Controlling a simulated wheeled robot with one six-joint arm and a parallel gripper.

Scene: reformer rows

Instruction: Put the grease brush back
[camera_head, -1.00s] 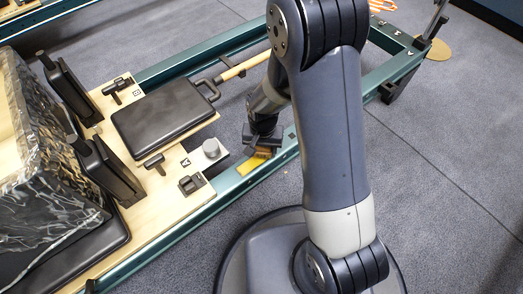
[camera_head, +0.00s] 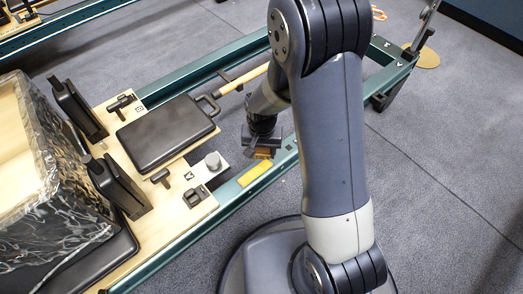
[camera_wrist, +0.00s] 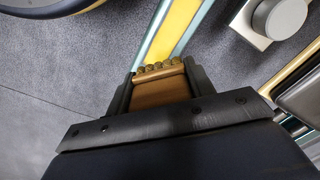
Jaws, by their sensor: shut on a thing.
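My gripper (camera_head: 262,140) is shut on the grease brush (camera_head: 263,153), near the teal rail (camera_head: 226,190) of the reformer frame. In the wrist view, the brush (camera_wrist: 160,92) shows as a brown wooden block with a row of tan bristle tufts at its far edge, between my gripper's (camera_wrist: 157,82) two dark fingers. A yellow strip (camera_head: 255,174) lies on the rail, just below and left of the brush in the head view. In the wrist view, the yellow strip (camera_wrist: 175,28) lies beyond the bristles. I cannot tell the brush's height above the rail.
A black padded headrest (camera_head: 166,128) and two upright black shoulder blocks (camera_head: 118,185) are further left. A film-wrapped box (camera_head: 55,165) sits at far left. Grey floor at right is open.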

